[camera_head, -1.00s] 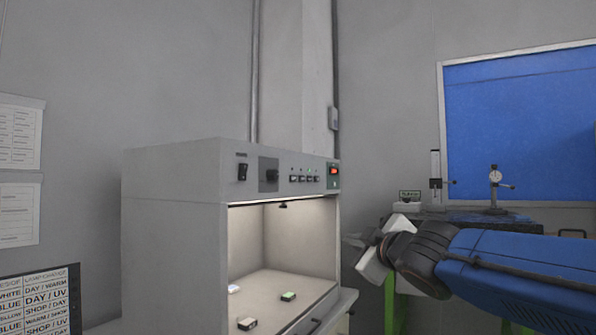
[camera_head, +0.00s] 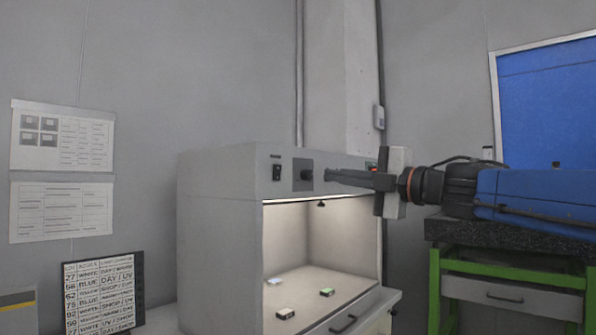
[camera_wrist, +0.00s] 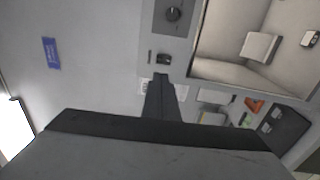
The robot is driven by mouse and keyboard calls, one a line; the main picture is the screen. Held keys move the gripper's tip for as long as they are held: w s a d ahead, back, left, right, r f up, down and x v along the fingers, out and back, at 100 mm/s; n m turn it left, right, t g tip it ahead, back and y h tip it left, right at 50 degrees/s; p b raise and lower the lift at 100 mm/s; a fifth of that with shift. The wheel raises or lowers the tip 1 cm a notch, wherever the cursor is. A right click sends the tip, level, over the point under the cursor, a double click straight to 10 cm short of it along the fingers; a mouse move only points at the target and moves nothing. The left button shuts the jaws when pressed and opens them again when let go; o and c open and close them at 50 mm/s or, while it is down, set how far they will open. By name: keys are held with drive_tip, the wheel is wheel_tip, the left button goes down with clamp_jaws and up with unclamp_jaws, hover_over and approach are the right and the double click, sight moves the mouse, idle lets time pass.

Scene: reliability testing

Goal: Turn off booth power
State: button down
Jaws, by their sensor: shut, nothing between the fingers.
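The grey light booth (camera_head: 215,235) stands left of centre, its interior lit. Its top panel carries a black rocker switch (camera_head: 276,172) at the left and a round black knob (camera_head: 307,174) to the right of it. My gripper (camera_head: 328,175) is shut and empty, pointing left in front of the panel, with its tips just right of the knob in the head view. In the wrist view my fingertips (camera_wrist: 161,77) appear just below the rocker switch (camera_wrist: 163,58), with the knob (camera_wrist: 173,14) above. I cannot tell whether they touch the panel. My gripper hides the buttons further right.
Small sample blocks (camera_head: 327,292) lie on the booth floor. A printed chart (camera_head: 103,290) stands at lower left, and paper sheets (camera_head: 62,170) hang on the wall. A dark-topped bench with a green frame (camera_head: 510,255) is at right.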

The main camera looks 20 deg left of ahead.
approach(280, 168)
drive_tip(key=x, duration=0.5)
drive_tip(key=shift+s+a, duration=0.1)
drive_tip(key=shift+a, duration=0.05)
drive_tip(key=shift+w+a, duration=0.25)
drive_tip(key=shift+a, duration=0.3)
drive_tip(key=shift+a+r, duration=0.15)
drive_tip(key=shift+a, duration=0.05)
drive_tip(key=shift+d, duration=0.1)
